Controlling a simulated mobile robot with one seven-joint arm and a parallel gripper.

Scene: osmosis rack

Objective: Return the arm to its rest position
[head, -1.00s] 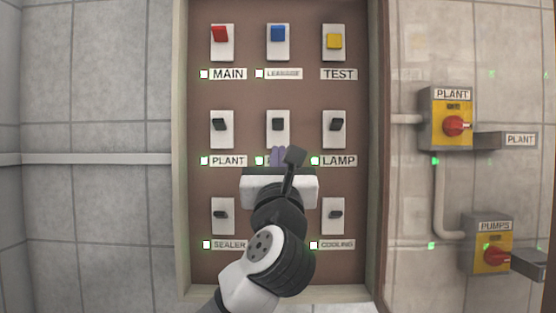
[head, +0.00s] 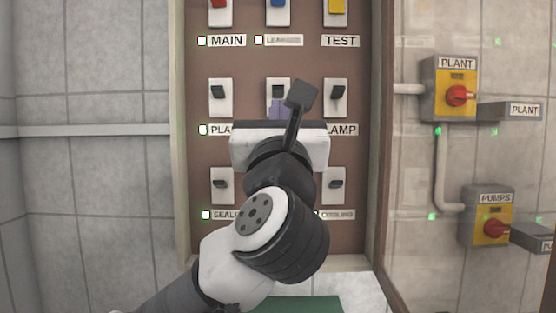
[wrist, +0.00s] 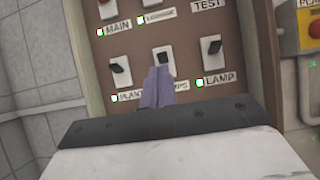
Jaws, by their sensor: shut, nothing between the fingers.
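My gripper (head: 277,108) shows its purple fingertips in front of the middle switch of the brown panel's second row. In the wrist view the shut, empty fingers (wrist: 157,88) cover the lower part of that middle switch (wrist: 163,60) and part of its label. Whether they touch it cannot be told. My arm comes up from the bottom of the head view and hides the middle of the panel's lower row.
The brown switch panel (head: 200,160) has a raised frame. To its right, behind what looks like clear glazing, are the PLANT isolator (head: 450,90) and the PUMPS isolator (head: 487,220). Tiled wall (head: 80,200) lies clear on the left. A green surface (head: 305,304) shows below.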

